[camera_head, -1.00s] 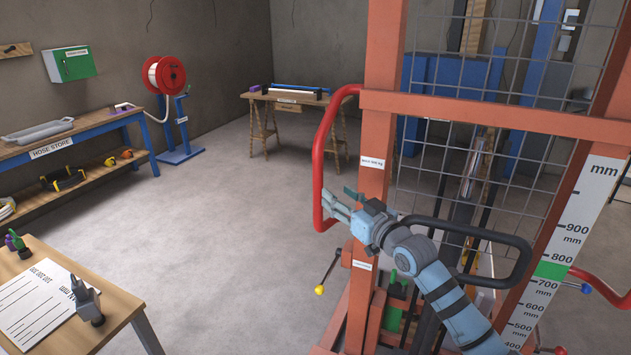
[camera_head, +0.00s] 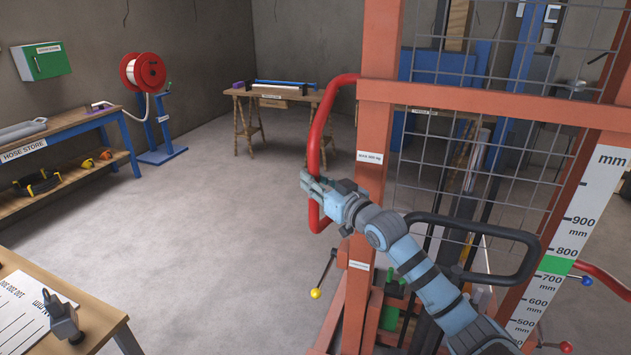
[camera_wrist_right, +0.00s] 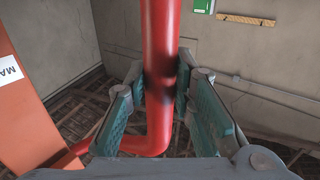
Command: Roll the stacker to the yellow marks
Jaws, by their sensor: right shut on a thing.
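The stacker is an orange-red frame (camera_head: 375,130) with a wire mesh guard and fills the right half of the head view. A red tube handle (camera_head: 320,125) bows out from its left post. My right gripper (camera_head: 312,190) is shut on the lower part of this handle. In the right wrist view, the teal finger pads (camera_wrist_right: 165,105) sit on both sides of the red tube (camera_wrist_right: 160,40), which has a dark smudge between them. My left gripper is not in view. No yellow floor marks show.
A hose store bench (camera_head: 60,140) stands at the left and a hose reel (camera_head: 145,75) behind it. A wooden trestle table (camera_head: 262,100) is at the back. A desk corner (camera_head: 100,325) is at bottom left. The floor (camera_head: 210,230) between them is clear.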

